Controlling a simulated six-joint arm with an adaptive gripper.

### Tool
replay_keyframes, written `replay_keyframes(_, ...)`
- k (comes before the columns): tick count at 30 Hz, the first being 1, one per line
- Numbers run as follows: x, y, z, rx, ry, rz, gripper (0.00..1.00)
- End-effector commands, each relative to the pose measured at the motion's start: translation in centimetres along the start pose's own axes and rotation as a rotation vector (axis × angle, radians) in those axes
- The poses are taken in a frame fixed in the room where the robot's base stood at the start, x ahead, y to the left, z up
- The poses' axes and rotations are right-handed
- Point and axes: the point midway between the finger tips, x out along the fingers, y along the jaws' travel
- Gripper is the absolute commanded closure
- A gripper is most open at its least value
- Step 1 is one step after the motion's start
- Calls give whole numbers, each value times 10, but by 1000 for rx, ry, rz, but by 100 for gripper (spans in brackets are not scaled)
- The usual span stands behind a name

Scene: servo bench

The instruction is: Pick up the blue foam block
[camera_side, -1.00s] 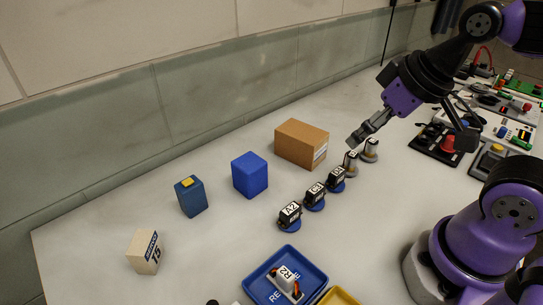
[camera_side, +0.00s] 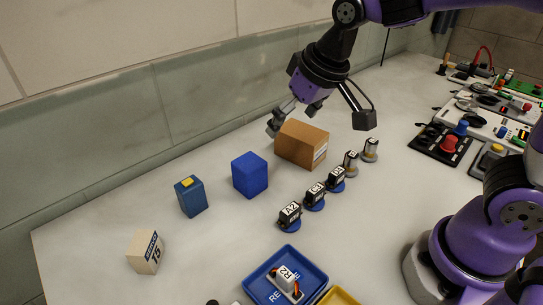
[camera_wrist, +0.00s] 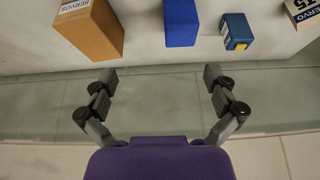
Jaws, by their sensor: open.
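The blue foam block (camera_side: 250,175) is a plain bright-blue upright block standing on the bench between a cardboard box and a darker blue box. In the wrist view the block (camera_wrist: 181,22) is at the top centre, beyond the fingertips and roughly in line with the gap between them. My gripper (camera_side: 292,117) is open and empty, above the bench near the back wall, close to the cardboard box. It is up and to the right of the block in the side view. In the wrist view my gripper (camera_wrist: 160,77) has its two fingers wide apart with nothing between them.
The cardboard box (camera_side: 301,144) stands right of the block, the dark blue box with a yellow top (camera_side: 191,197) left of it. A beige servo box (camera_side: 146,252), a row of small labelled servos (camera_side: 314,197) and a blue tray (camera_side: 256,288) are nearby. The wall (camera_side: 120,140) is close behind.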

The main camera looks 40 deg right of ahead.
Motion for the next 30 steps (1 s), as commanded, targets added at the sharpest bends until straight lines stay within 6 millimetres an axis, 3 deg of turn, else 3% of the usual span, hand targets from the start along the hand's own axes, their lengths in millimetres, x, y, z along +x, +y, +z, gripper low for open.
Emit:
replay_keyframes(3, 31, -24, -17, -11, -24, 5, 0)
replay_keyframes(9, 59, -44, -28, -13, -32, 12, 0)
replay_keyframes(30, 153, -35, -22, -13, -33, 12, 0)
